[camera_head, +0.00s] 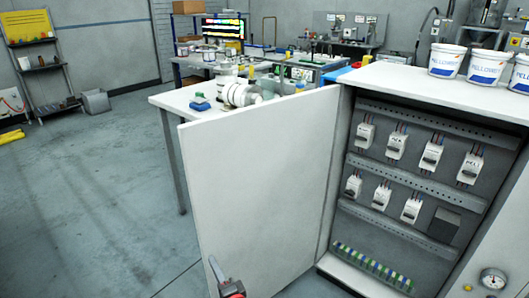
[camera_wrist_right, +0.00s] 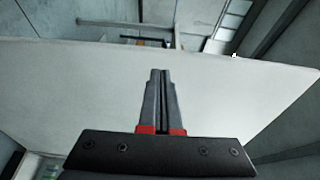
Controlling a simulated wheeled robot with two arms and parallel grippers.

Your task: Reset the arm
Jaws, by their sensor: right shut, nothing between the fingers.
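My right gripper (camera_head: 213,261) shows at the bottom of the head view, in front of the lower left part of the open white cabinet door (camera_head: 262,180). In the right wrist view, the fingers of my right gripper (camera_wrist_right: 159,73) are together with nothing between them. The pale door panel (camera_wrist_right: 70,90) fills much of that view behind the fingers. I cannot tell whether the fingertips touch the door. My left gripper is in neither view.
The open cabinet (camera_head: 430,80) holds several breakers (camera_head: 396,146) on rails and a row of green-blue terminals (camera_head: 372,267). White buckets (camera_head: 446,60) stand on top. A workbench (camera_head: 172,98) with equipment is behind the door.

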